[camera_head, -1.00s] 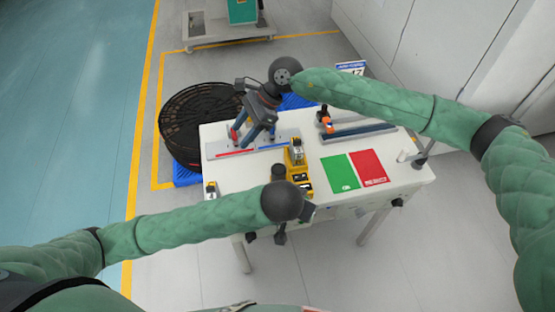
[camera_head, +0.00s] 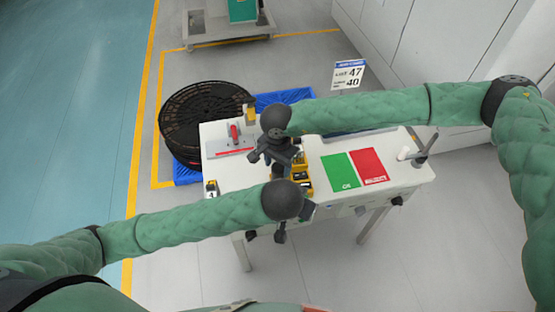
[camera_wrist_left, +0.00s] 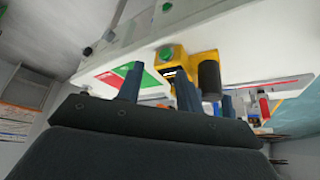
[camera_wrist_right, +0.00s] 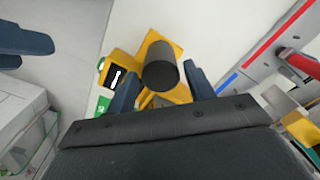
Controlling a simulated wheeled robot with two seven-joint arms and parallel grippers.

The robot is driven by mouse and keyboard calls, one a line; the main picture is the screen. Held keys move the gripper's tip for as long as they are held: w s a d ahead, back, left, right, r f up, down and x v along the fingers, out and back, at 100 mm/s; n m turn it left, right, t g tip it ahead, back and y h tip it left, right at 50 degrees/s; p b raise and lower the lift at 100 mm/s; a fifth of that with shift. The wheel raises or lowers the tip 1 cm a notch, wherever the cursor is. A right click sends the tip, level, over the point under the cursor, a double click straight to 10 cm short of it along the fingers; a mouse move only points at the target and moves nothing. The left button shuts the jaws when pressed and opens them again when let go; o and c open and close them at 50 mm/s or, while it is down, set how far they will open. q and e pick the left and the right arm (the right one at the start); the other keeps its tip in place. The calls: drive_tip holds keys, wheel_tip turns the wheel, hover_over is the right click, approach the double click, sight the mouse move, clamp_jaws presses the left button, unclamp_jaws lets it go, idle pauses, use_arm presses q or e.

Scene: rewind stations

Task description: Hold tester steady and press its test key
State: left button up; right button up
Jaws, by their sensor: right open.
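The yellow tester (camera_head: 304,184) stands on the white table near its front edge, partly hidden by my arms in the head view. The right wrist view shows its yellow body (camera_wrist_right: 178,95), a dark upright cylinder (camera_wrist_right: 161,70) and a small screen. A green button (camera_wrist_left: 167,53) shows on its side in the left wrist view. My right gripper (camera_wrist_right: 163,88) is open above the tester, with fingers on either side of the cylinder in the picture; contact cannot be told. My left gripper (camera_wrist_left: 158,86) is open and empty in front of the tester, apart from it.
A green and red mat (camera_head: 355,170) lies right of the tester. A rail fixture with a red handle (camera_head: 234,135) stands at the table's left. A sign (camera_head: 349,75) stands beyond the table.

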wheel_tip(320, 180, down, 5)
drive_tip(key=shift+r, duration=0.1)
drive_tip(key=shift+c, duration=0.2)
use_arm(q)
drive_tip(key=shift+c, duration=0.5)
use_arm(e)
drive_tip(key=c, duration=1)
use_arm(q)
clamp_jaws()
use_arm(e)
drive_tip(key=shift+o, duration=0.3)
